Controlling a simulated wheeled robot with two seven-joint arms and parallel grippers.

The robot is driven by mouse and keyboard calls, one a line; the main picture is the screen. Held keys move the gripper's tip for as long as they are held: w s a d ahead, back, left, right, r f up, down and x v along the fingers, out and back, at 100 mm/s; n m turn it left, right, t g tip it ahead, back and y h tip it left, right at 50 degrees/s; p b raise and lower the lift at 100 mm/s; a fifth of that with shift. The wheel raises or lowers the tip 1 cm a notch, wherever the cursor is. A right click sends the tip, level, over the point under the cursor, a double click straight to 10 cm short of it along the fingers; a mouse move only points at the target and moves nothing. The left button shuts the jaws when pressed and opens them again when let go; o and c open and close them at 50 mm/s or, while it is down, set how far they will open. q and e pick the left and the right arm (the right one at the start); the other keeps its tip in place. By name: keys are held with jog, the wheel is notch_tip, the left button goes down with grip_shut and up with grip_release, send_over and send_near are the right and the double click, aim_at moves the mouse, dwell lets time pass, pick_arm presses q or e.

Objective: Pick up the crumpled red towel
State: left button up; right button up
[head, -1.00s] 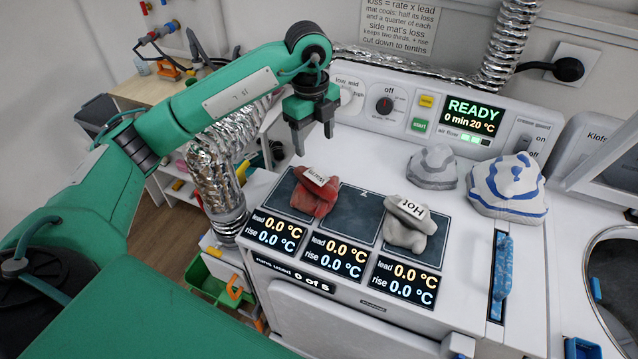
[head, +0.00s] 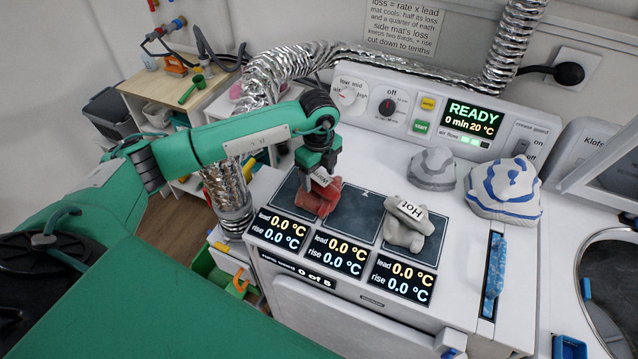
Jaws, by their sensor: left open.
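The crumpled red towel (head: 318,200) lies on the left dark mat (head: 284,196) of the white machine, with a white label on top that is partly hidden by my gripper. My left gripper (head: 318,174) points down right over the towel, its fingertips at the label and the towel's top. Its jaws are open. I cannot tell whether the fingers touch the cloth. My right gripper does not show.
A grey towel labelled "Hot" (head: 405,226) lies on the right mat; the middle mat (head: 356,214) is bare. A grey cloth (head: 433,168) and a blue-striped cloth (head: 503,190) sit to the right. The control panel (head: 420,115) stands behind. A silver hose (head: 262,88) runs behind my arm.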

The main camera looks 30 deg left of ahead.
pick_arm(q)
jog(key=shift+f, duration=0.8)
jog(key=shift+f, duration=0.25)
jog(key=c, duration=1.2)
jog(key=shift+r, duration=0.1)
jog(key=shift+c, duration=0.2)
